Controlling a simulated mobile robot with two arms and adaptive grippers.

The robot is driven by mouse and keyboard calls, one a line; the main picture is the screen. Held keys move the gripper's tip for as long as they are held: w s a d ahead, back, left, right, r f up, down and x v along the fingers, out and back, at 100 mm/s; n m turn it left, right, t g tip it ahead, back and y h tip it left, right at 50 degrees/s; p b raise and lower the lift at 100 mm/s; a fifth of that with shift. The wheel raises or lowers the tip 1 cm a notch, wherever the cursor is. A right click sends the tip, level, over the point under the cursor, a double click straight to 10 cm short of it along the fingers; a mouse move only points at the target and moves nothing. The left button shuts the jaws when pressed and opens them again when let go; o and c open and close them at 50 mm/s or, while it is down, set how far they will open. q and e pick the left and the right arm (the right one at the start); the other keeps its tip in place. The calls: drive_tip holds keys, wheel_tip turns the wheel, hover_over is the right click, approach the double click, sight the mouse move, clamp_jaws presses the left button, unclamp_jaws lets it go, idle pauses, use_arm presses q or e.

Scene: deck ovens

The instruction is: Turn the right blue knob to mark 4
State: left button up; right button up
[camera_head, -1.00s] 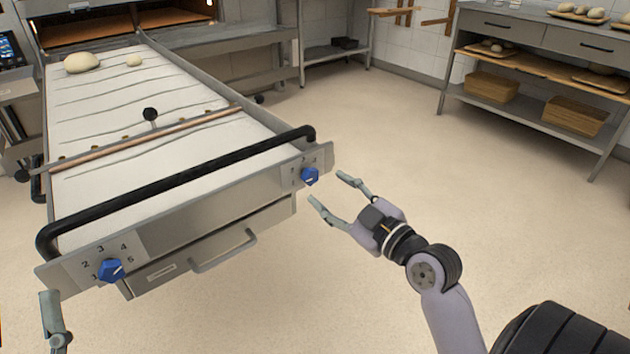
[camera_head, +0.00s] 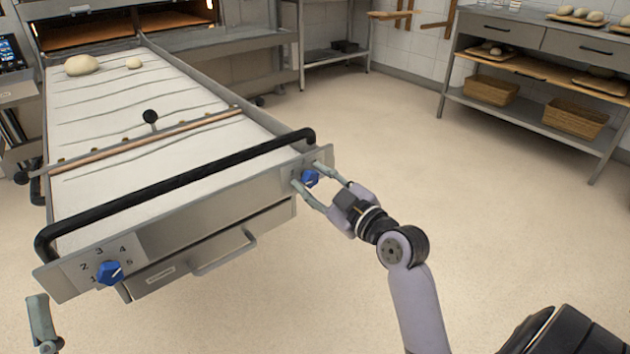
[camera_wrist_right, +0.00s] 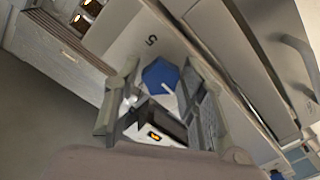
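The right blue knob (camera_head: 309,178) sits on the right end of the loader's front panel. My right gripper (camera_head: 307,174) is open, with one finger on each side of this knob. In the right wrist view the knob (camera_wrist_right: 160,75) lies between the fingers (camera_wrist_right: 160,82); whether they touch it I cannot tell. Its white pointer line shows there, and a printed 5 is near it. Most of the other marks are hidden. The left blue knob (camera_head: 110,272) is on the panel's left end among its numbers. My left gripper (camera_head: 42,325) shows only partly at the lower left.
The loader (camera_head: 150,190) has a black handle bar (camera_head: 180,182) above the panel and a drawer handle (camera_head: 225,255) below. Two dough pieces lie on its far end. A steel table (camera_head: 540,40) stands at the back right. The floor to the right is clear.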

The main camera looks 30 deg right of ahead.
drive_tip(key=c, duration=0.8)
